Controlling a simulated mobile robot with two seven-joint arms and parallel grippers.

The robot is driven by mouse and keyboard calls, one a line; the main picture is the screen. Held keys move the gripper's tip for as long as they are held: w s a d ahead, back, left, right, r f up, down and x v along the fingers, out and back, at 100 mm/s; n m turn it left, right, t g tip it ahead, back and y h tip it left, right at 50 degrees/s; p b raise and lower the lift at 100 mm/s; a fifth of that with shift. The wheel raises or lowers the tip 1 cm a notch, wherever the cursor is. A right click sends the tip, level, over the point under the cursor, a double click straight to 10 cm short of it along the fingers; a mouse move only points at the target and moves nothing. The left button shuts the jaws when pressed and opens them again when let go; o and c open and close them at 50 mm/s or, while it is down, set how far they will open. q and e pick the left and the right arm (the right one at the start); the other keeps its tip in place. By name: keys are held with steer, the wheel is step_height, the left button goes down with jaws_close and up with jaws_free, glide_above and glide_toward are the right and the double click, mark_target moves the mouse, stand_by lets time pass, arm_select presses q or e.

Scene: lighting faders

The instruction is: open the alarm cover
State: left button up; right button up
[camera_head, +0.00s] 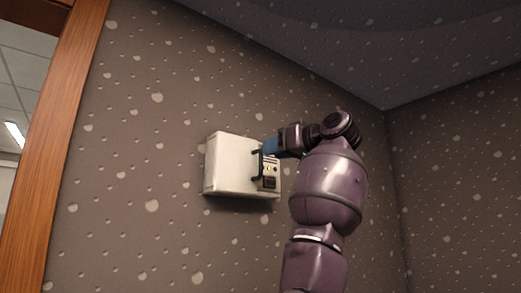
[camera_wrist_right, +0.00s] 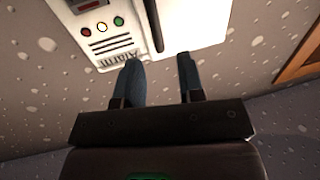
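The alarm (camera_head: 228,165) is a white box on the speckled wall, in the middle of the head view. Its broad white left part looks closed and flat, with a dark upright handle-like bar (camera_head: 256,168) at its right edge. A strip (camera_head: 268,174) with lights shows right of the bar. In the right wrist view the box is upside down, with the bar (camera_wrist_right: 153,24), "Alarm" lettering and coloured lights (camera_wrist_right: 102,27). My right gripper (camera_head: 264,149) is before the box's upper right part, covering some of it. Its blue fingers (camera_wrist_right: 162,72) are apart with nothing between them. My left gripper is out of view.
A wooden frame (camera_head: 60,130) stands at the far left, with a lit room beyond it. The wall (camera_head: 140,150) around the box is bare. A room corner (camera_head: 388,160) lies right of my right arm.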

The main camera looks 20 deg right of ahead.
mark_target(260, 153)
steer(key=shift+p+x, duration=0.65)
steer(key=shift+x, duration=1.95)
jaws_close()
